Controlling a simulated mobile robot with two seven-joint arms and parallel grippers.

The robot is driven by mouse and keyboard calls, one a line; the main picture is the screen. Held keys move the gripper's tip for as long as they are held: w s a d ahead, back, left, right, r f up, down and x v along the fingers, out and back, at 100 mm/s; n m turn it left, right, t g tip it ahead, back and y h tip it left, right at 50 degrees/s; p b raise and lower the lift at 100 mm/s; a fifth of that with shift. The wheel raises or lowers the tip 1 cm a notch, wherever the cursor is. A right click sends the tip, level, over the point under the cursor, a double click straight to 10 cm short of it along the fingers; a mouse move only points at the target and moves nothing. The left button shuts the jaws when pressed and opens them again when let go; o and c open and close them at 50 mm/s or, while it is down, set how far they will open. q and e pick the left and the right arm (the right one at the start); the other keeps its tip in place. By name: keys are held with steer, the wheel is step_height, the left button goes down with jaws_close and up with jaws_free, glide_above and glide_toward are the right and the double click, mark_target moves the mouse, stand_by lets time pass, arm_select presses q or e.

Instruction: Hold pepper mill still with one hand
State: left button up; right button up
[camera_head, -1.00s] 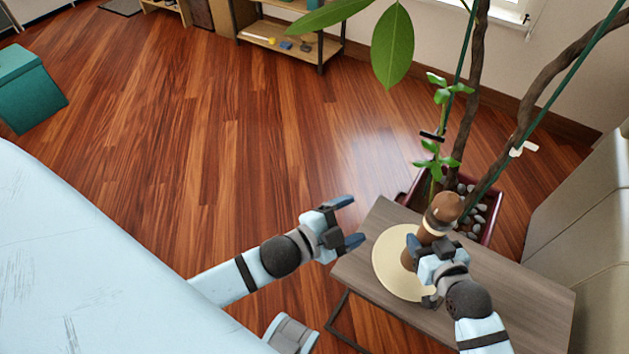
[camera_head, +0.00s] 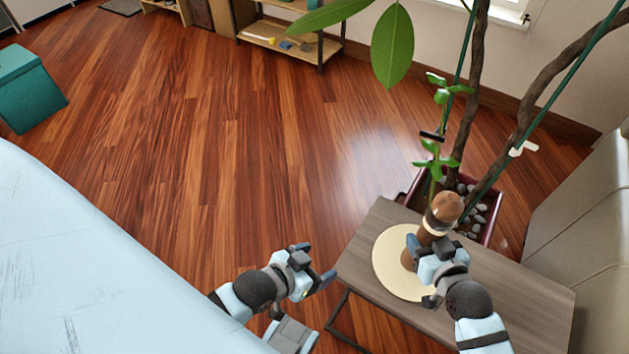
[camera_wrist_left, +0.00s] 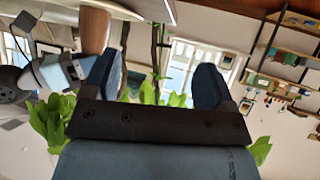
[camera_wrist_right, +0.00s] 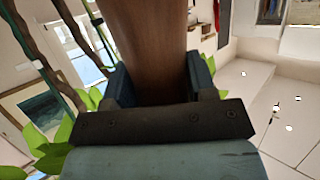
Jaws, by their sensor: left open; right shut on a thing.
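The pepper mill (camera_head: 442,214) is brown wood with a pale band below its rounded top. It stands upright on a round cream mat (camera_head: 392,268) on a small grey-brown table (camera_head: 510,290). My right gripper (camera_head: 424,250) is shut around the mill's body. The right wrist view shows the brown body (camera_wrist_right: 150,50) between both fingers. My left gripper (camera_head: 318,265) is open and empty, left of the table and apart from the mill. In the left wrist view its fingers (camera_wrist_left: 158,85) are spread, with the mill (camera_wrist_left: 95,30) beyond them at upper left.
A potted plant (camera_head: 467,100) with twisted trunks and stakes stands just behind the table. A beige sofa (camera_head: 585,215) is close on the right. A teal box (camera_head: 30,88) is at far left, a low shelf (camera_head: 290,40) at the back. The middle floor is clear.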

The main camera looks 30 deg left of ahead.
stand_by(0.3)
arm_select(q)
steer(key=n+h, duration=1.1)
steer(key=n, duration=1.7)
glide_toward(435, 205)
steer(key=shift+g, duration=0.3)
steer(key=x, duration=1.2)
steer(key=shift+w+d+r, duration=0.15)
steer(key=shift+w+r, duration=0.05)
steer(key=shift+w, duration=0.05)
